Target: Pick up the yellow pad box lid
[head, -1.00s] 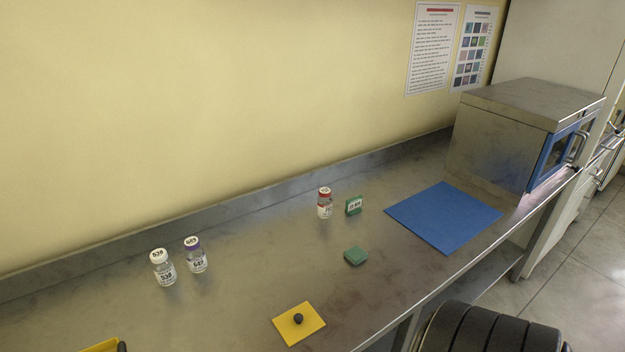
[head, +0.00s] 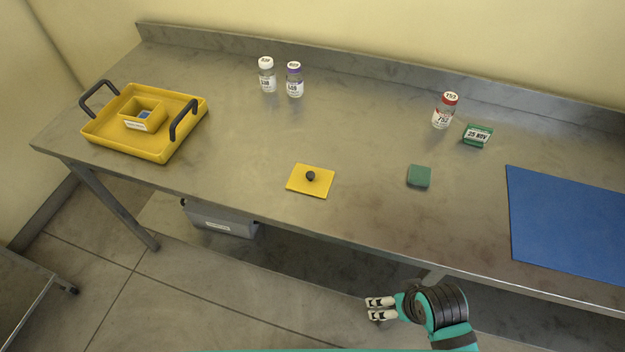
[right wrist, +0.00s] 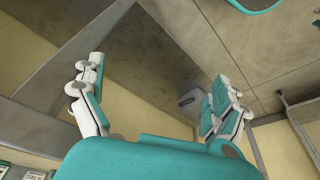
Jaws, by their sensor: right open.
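The yellow pad box lid (head: 300,186) is a flat yellow square with a black round knob. It lies on the metal bench near its front edge, left of a green block. My right gripper (head: 368,309) is in front of the bench, to the right of and nearer than the lid, apart from it. In the right wrist view my right gripper (right wrist: 150,95) has its fingers spread wide with nothing between them. I cannot make out the lid in that view. My left gripper is not in view.
A yellow tray (head: 190,128) holding a small yellow box (head: 150,118) stands at the bench's left end. Several vials stand behind, including a red-capped one (head: 443,112). Green blocks (head: 419,176) and a blue mat (head: 570,225) lie right. A grey bin (head: 222,219) sits below.

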